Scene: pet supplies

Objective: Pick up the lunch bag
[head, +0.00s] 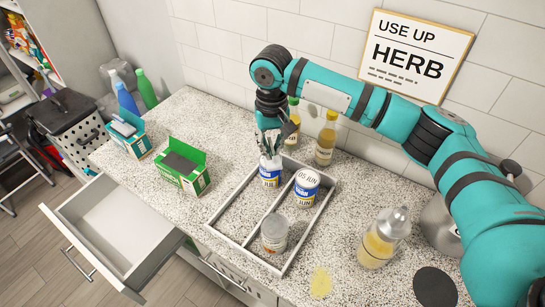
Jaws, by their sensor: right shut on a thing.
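I cannot make out a lunch bag for certain in the head view. My right gripper (270,150) reaches down from above at the back of the grey tray (225,236). Its fingers are shut on a blue and white can (270,176), whose top they partly hide. The can is upright at the back of the tray's left compartment; I cannot tell whether it touches the tray floor. A similar can (305,189) and a clear jar (274,236) stand to its right and front. My left gripper is not in view.
Two bottles (326,142) stand behind the tray, close to the wall. A green box (182,178) and a teal box (128,142) are at left. A glass dispenser (379,245) stands at right. An open drawer (112,225) juts out at the front left.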

